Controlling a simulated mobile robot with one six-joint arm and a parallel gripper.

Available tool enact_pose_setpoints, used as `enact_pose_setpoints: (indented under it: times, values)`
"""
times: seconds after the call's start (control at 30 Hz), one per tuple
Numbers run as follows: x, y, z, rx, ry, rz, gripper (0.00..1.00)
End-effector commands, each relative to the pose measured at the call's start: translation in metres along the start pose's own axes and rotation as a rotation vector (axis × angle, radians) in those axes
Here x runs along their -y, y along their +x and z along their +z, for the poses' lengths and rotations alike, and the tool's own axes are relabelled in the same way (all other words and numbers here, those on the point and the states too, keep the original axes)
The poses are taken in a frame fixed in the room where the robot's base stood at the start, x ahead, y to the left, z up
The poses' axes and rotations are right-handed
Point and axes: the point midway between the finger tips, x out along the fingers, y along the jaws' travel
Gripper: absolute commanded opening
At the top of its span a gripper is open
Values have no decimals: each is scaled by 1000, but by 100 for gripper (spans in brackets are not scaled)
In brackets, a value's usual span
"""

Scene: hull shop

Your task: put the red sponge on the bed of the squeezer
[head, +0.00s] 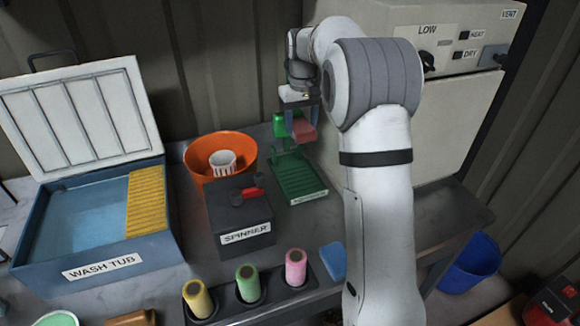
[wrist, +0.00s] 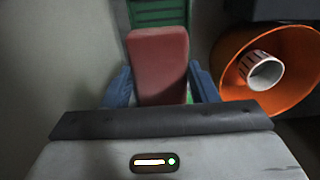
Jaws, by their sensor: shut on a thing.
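My gripper (head: 300,120) is shut on the red sponge (head: 302,132), which hangs above the green squeezer (head: 299,180) in the head view. In the wrist view the red sponge (wrist: 158,65) stands between the two blue fingers of my gripper (wrist: 160,88). The squeezer's green ribbed bed shows below the sponge in the head view, with nothing lying on its visible part. Part of the squeezer (wrist: 158,12) shows beyond the sponge in the wrist view. The sponge is apart from the bed in the head view.
The wash tub (head: 100,262) stands open at left. Several coloured rolls stand in a dark holder in front, beside a blue sponge (head: 333,262). A pale cabinet (head: 440,130) stands at right.

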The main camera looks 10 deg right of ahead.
Motion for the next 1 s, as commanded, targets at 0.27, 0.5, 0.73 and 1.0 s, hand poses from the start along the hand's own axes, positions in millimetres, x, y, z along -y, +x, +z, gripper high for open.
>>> enact_pose_setpoints:
  times: [0.27,0.5,0.73,1.0]
  values:
    - [7,36,0,6,-13,-1,32]
    - [9,99,0,5,-16,-1,32]
    - [9,133,-1,2,-17,0,32]
    - [10,166,-1,4,-17,-1,32]
